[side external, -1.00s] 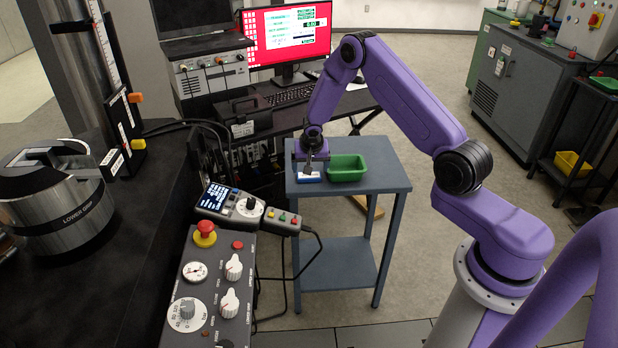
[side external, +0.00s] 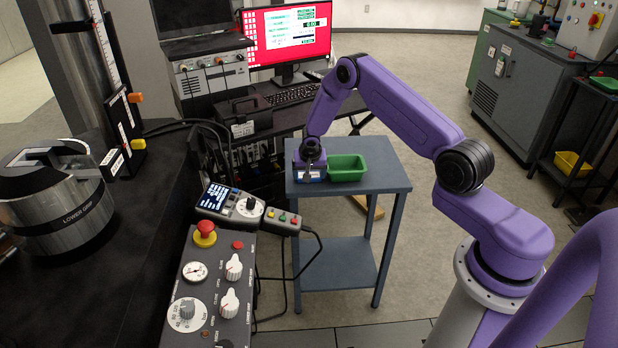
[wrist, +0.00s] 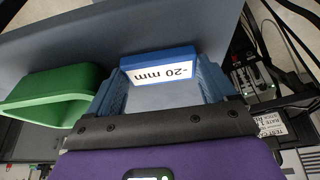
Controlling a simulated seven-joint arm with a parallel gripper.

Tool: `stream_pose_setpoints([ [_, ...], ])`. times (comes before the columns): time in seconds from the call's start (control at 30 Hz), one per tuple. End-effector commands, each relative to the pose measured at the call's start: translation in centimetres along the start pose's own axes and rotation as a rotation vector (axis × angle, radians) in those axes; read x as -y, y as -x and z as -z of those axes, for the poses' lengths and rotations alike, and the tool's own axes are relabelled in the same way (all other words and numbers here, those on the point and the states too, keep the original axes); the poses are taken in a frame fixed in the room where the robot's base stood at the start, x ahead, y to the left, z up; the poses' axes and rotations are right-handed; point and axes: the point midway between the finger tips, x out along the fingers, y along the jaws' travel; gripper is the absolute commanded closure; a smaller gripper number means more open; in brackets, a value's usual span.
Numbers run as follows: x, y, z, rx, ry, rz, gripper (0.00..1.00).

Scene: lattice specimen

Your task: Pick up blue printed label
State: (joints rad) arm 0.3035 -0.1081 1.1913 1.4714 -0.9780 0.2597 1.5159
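The blue printed label (wrist: 160,68) is a small blue block with a white face reading "-20 mm", lying on the grey-blue table top (wrist: 150,35). My gripper (wrist: 158,80) is lowered over it, with one blue finger at each side of the label. The fingers are spread apart, and they do not look closed on it; whether either one touches its side I cannot tell. In the side view my gripper (side external: 310,170) is at the table's left part, and only a little blue shows under it.
A green tray (side external: 347,168) stands on the table just right of my gripper; it also shows in the wrist view (wrist: 50,97). The table's right part (side external: 388,178) is clear. A control box with knobs (side external: 205,290) stands nearer the camera at the left.

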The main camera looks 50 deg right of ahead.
Motion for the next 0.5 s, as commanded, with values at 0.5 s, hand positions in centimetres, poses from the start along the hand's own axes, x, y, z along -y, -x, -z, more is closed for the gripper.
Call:
stream_pose_setpoints([
  [0.5,0.05,0.89,0.45,-0.002,-0.001,0.001,0.45],
])
